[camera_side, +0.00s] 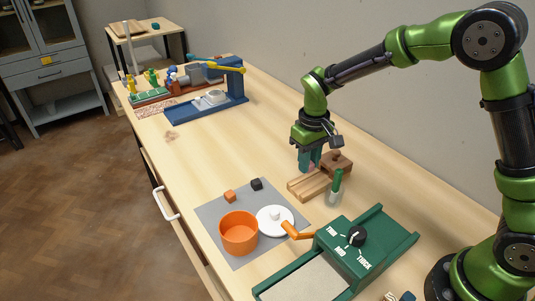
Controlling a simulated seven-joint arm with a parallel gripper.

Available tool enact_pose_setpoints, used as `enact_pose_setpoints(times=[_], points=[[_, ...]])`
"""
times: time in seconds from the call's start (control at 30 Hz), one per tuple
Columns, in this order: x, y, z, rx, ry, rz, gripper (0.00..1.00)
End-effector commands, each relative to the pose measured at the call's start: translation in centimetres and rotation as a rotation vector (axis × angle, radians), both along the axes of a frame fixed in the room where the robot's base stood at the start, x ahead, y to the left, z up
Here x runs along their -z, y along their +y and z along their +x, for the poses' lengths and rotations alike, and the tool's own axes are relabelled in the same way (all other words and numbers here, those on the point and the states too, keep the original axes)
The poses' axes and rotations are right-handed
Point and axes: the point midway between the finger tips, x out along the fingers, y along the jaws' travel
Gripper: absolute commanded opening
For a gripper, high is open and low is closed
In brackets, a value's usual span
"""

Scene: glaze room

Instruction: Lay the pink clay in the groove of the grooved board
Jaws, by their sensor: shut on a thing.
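The grooved board (309,186) is light wood and lies on the bench right of the middle. A darker brown wooden piece (338,161) sits at its far right end. My gripper (309,162) points down over the board, with its teal fingers close above the far part. It is shut on a small pink piece, the pink clay (311,168), which shows only partly between and below the fingers. I cannot tell whether the clay touches the groove.
A small clear holder with a green-topped tool (335,188) stands close against the board's near right side. A grey mat (212,214) carries an orange pot (239,234), a white lid (275,221) and two small cubes. A green machine (355,246) stands nearer.

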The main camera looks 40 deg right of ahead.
Motion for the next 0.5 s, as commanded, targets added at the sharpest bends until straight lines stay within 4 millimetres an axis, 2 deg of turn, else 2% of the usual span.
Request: enact_pose_setpoints(times=[0.4, 0.5], points=[[5.1, 0.0, 0.0, 0.002, 0.002, 0.000, 0.00], [5.5, 0.0, 0.0, 0.002, -0.001, 0.000, 0.00]])
